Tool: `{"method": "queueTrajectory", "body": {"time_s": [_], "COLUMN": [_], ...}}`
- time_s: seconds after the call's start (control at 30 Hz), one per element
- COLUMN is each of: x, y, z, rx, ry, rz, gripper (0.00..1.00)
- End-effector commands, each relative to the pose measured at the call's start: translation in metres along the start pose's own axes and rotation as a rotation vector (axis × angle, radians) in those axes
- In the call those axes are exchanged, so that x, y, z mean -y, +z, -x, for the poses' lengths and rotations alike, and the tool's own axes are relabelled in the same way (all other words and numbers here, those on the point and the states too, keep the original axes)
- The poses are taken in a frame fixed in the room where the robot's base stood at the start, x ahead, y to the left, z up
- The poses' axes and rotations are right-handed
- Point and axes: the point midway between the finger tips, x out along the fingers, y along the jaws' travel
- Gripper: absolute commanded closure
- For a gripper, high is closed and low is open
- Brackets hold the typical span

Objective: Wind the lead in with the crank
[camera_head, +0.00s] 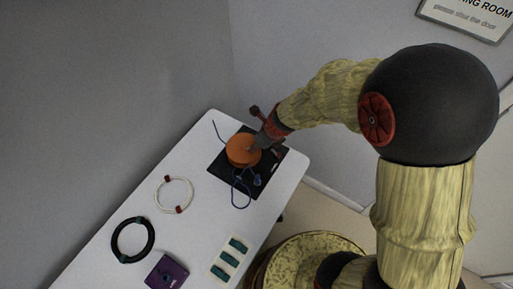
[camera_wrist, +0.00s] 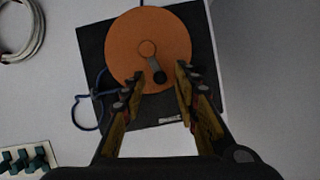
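An orange reel (camera_head: 242,150) sits on a black base plate (camera_head: 262,184) near the far end of the white table. In the wrist view, the orange reel (camera_wrist: 122,48) shows its face with a short grey crank (camera_wrist: 153,62) ending in a black knob (camera_wrist: 160,77). A blue lead (camera_head: 236,196) lies loosely looped over the plate's near side; it also shows left of the reel in the wrist view (camera_wrist: 76,112). My gripper (camera_wrist: 158,74) is open over the reel, its fingers on either side of the knob. I cannot tell whether they touch it.
On the white table (camera_head: 205,165) lie a white cable coil (camera_head: 160,192), a black coil (camera_head: 115,240), a purple box (camera_head: 166,272) and a pale tray (camera_head: 219,271) with teal blocks. A wall runs behind the table. The table's right edge is close to the plate.

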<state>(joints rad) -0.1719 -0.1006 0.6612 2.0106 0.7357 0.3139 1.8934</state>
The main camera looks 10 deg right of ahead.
Motion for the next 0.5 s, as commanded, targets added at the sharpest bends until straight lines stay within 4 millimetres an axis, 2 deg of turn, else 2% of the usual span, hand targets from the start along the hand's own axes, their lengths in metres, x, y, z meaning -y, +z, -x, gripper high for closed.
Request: {"method": "queueTrajectory", "body": {"time_s": [0.1, 0.37, 0.5], "x": [0.0001, 0.0001, 0.0001], "y": [-0.0001, 0.0004, 0.0004], "z": [-0.0068, -0.0068, -0.0067], "rx": [0.000, 0.000, 0.000], "ry": [0.000, 0.000, 0.000], "rz": [0.000, 0.001, 0.001], "gripper": [0.69, 0.69, 0.77]}}
